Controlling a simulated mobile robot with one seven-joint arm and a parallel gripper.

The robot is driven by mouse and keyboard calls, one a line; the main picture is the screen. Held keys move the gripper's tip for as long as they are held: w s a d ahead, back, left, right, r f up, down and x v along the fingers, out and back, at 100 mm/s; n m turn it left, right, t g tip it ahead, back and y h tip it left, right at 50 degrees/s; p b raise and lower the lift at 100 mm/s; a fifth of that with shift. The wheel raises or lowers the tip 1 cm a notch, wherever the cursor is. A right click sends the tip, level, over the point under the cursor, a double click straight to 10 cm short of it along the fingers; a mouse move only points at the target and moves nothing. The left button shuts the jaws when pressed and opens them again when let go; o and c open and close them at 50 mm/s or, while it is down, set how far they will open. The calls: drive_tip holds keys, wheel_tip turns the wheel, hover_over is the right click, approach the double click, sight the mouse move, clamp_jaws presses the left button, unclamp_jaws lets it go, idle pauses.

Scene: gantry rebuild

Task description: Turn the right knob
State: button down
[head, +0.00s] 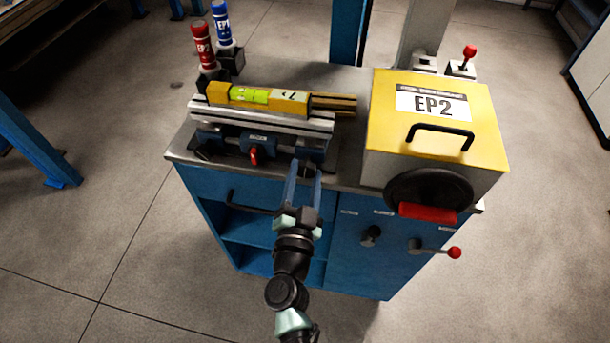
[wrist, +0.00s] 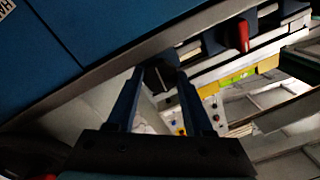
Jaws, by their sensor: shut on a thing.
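A blue and grey clamp unit (head: 222,138) sits on the cabinet top. A red knob (head: 254,155) is on its front; it also shows in the wrist view (wrist: 243,35). My gripper (head: 304,166) is at the right front end of the unit, to the right of the red knob. In the wrist view, my fingers (wrist: 160,73) are on either side of a small dark piece (wrist: 158,77), which appears to be the right knob, and are shut on it. In the head view the fingers hide this knob. Its turn angle cannot be told.
A yellow spirit level (head: 248,96) lies on the unit. A yellow-topped EP2 box (head: 390,130) with a black handwheel (head: 400,187) stands at right. Red (head: 203,45) and blue (head: 222,25) bottles stand at back left. A red-tipped lever (head: 430,250) sticks out from the blue cabinet (head: 345,265).

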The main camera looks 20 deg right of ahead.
drive_tip(key=shift+a+m, duration=0.1)
drive_tip(key=shift+m, duration=0.2)
drive_tip(key=shift+c, duration=1.6)
unclamp_jaws()
drive_tip(key=shift+f, duration=0.1)
